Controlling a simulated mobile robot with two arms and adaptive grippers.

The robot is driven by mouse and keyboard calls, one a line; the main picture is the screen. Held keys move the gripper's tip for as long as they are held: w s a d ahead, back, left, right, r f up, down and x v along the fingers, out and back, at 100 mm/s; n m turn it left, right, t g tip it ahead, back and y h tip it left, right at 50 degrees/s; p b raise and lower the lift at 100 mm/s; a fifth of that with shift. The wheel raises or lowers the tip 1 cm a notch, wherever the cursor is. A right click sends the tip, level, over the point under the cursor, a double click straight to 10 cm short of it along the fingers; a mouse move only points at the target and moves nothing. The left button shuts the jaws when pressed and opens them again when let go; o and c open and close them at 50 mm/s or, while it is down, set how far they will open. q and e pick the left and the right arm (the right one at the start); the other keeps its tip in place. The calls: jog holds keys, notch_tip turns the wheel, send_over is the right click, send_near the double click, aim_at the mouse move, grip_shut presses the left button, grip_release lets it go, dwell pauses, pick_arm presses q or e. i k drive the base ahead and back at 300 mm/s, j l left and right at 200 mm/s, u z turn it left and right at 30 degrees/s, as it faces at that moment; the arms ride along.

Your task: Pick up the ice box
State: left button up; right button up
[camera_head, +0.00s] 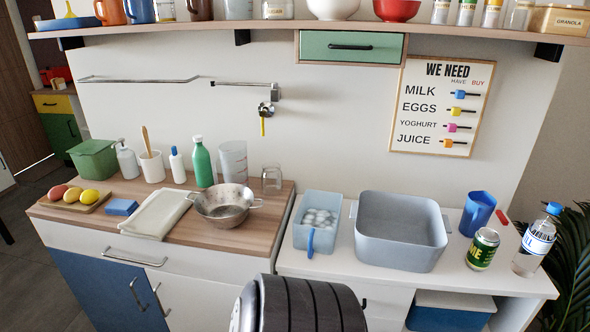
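The ice box is a small light-blue open container (300,237) on the white counter, just right of the wooden worktop. It holds several whitish rounded pieces that look like ice (320,217). A blue handle (310,243) hangs over its front side. Neither of my grippers shows in the head view. A dark, ribbed part of my own body is at the bottom middle, in front of the counter and below the box.
A larger grey-blue tub (400,258) stands close to the right of the box. Further right are a blue jug (477,213), a green can (482,249) and a water bottle (535,242). A metal strainer (224,206) and a clear glass (271,180) stand to the left.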

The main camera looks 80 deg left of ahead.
aim_at(316, 222)
jog(key=j+u, duration=0.15)
jog(key=u, duration=2.35)
